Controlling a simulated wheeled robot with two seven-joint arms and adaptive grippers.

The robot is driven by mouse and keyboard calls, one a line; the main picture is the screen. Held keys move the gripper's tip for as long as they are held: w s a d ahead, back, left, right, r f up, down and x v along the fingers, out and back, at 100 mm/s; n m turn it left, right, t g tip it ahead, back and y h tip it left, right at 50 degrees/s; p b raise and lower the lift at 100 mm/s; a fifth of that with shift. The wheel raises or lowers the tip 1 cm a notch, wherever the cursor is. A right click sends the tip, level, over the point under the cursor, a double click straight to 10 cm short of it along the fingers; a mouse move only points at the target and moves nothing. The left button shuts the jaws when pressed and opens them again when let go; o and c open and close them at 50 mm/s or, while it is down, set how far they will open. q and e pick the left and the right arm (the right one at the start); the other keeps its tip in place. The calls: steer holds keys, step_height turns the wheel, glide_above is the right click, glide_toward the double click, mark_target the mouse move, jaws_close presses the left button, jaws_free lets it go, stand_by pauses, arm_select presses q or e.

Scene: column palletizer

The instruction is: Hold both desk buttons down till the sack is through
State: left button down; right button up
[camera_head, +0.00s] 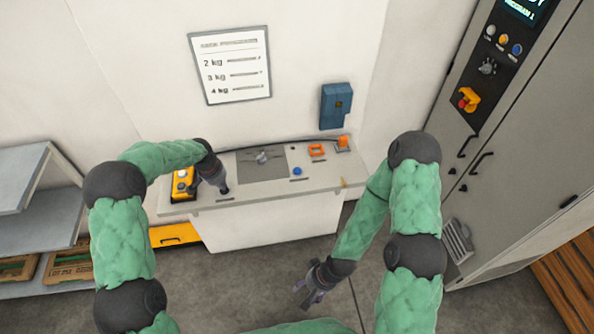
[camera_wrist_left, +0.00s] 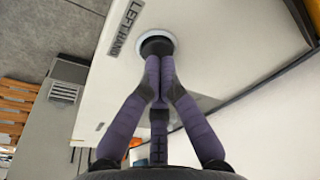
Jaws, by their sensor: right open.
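The desk (camera_head: 265,190) stands against the back wall. My left gripper (camera_head: 223,189) points down at the desk's left part. In the left wrist view its fingers (camera_wrist_left: 158,85) are together, with tips at a black round button (camera_wrist_left: 156,46) in a white ring beside a "LEFT HAND" label (camera_wrist_left: 126,27). The tips appear to touch the button; I cannot tell whether it is pressed down. My right gripper (camera_head: 306,297) is open and empty, low over the floor in front of the desk, away from its top. I cannot make out a right-hand button. No sack is in view.
A yellow control box (camera_head: 183,184) sits left of my left gripper. A blue button (camera_head: 297,171) and orange parts (camera_head: 317,150) are on the desk's right half. A tall grey cabinet (camera_head: 500,170) stands right; shelves (camera_head: 35,215) stand left. Floor before the desk is clear.

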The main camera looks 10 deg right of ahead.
steer(key=shift+f+b, duration=0.4)
steer(key=shift+f, duration=0.05)
stand_by(0.9)
steer(key=shift+c, duration=0.3)
